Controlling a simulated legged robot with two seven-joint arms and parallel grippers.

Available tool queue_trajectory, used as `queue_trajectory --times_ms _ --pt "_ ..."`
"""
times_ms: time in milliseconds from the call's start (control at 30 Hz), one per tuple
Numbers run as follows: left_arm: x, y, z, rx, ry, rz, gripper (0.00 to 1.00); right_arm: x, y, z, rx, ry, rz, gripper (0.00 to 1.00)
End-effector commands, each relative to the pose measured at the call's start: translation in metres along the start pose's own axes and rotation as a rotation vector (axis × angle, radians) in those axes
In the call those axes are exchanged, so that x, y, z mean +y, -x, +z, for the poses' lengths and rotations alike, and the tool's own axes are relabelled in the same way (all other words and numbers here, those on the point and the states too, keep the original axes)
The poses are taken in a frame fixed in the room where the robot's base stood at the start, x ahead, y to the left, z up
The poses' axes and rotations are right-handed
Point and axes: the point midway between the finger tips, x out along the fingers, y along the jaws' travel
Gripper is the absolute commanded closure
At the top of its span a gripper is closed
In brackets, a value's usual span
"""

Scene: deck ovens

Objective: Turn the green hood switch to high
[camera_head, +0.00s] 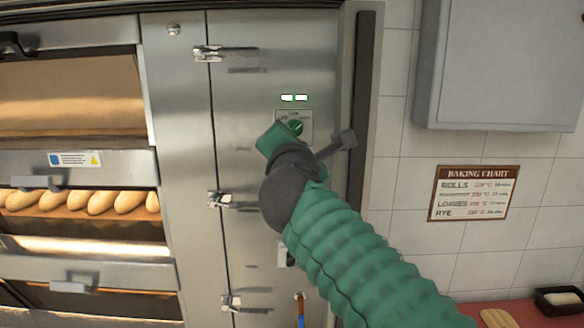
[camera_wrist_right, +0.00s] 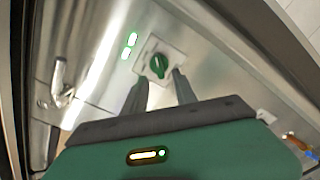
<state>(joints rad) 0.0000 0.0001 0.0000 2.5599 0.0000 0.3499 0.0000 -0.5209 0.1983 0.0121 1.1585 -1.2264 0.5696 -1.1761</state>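The green hood switch (camera_head: 296,127) is a round knob on a pale plate on the steel panel right of the ovens. It also shows in the right wrist view (camera_wrist_right: 158,65). Two green indicator lights (camera_head: 294,98) are lit above it. My right gripper (camera_wrist_right: 160,84) points at the switch, its two dark fingers apart with the knob between or just beyond their tips. I cannot tell whether they touch it. In the head view my green right hand (camera_head: 278,142) hides the fingers and sits just below the knob. My left gripper is not in view.
Steel latches (camera_head: 222,53) stick out along the panel's left edge. A dark vertical bar (camera_head: 362,110) runs close on the right. Oven decks with loaves (camera_head: 85,202) are at left. A baking chart (camera_head: 473,194) and a grey wall box (camera_head: 497,65) are at right.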

Motion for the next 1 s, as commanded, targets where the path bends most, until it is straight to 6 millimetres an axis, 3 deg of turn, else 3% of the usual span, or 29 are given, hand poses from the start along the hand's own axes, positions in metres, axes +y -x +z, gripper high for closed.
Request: queue_trajectory --times_ms 33,200,433,867,967,1000 --pt "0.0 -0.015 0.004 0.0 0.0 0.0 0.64 -0.005 0.017 -0.005 -0.001 -0.003 0.005 0.66" --pt "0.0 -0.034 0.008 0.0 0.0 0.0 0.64 -0.004 0.067 -0.005 0.001 -0.002 0.003 0.66" --pt "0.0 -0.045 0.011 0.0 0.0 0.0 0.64 -0.003 0.11 -0.004 0.002 -0.001 -0.001 0.66" --pt "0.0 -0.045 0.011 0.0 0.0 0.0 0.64 -0.005 0.115 -0.006 0.009 -0.007 -0.011 0.66" --pt "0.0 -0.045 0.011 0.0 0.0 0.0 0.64 -0.033 0.102 -0.028 0.055 -0.061 -0.067 0.66" --pt "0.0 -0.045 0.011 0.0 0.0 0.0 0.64 -0.054 0.095 -0.043 0.084 -0.103 -0.108 0.66"
